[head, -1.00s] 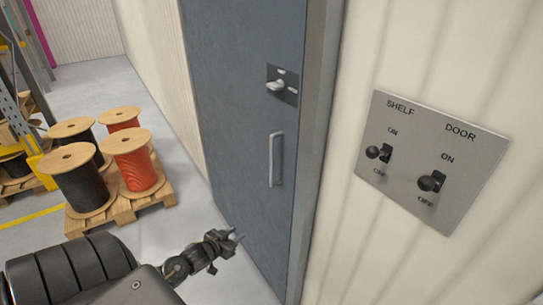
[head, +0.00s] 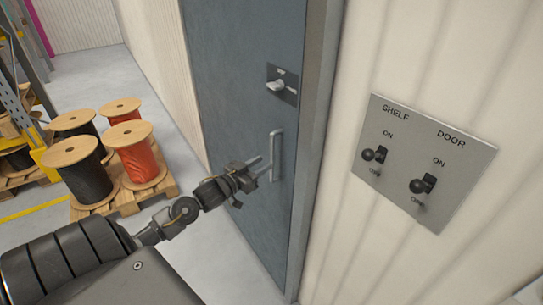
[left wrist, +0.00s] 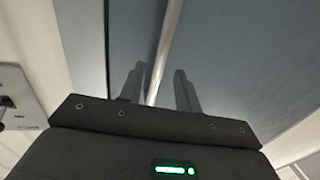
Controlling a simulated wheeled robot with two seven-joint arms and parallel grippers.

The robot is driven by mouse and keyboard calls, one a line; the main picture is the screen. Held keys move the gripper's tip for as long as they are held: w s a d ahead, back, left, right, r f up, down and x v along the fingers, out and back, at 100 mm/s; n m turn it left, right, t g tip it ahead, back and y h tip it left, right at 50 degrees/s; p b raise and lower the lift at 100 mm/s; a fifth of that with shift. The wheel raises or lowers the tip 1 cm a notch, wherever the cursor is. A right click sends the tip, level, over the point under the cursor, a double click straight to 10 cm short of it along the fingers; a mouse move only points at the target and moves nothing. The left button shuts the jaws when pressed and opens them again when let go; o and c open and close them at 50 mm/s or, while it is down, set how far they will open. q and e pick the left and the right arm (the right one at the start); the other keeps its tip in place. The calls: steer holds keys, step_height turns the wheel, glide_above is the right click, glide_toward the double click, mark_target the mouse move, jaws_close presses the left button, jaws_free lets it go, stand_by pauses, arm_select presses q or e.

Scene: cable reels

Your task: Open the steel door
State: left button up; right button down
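The blue-grey steel door (head: 235,95) is shut in its frame in the head view. Its light vertical handle (head: 275,150) is on the right part of the door, with a latch plate and thumb-turn (head: 278,86) above it. My left gripper (head: 263,168) is open, its fingertips close to the handle from the left. In the left wrist view the two fingers (left wrist: 161,88) are apart, and the pale handle bar (left wrist: 165,50) runs up between them; contact cannot be told. My right gripper is not in view.
A grey panel (head: 400,190) on the white wall, right of the door, carries SHELF and DOOR switches. Wooden reels of black cable (head: 88,182) and red cable (head: 140,163) stand on a pallet at left. Grey floor is clear between pallet and door.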

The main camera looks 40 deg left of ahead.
arm_select(q)
steer(key=shift+w+d+p, duration=0.15)
steer(key=shift+w+p, duration=0.15)
steer(key=shift+w, duration=1.1)
steer(key=shift+w+d+p, duration=0.1)
steer(key=shift+w+p, duration=0.15)
steer(key=shift+w, duration=1.1)
steer(key=shift+c, duration=0.4)
jaws_close()
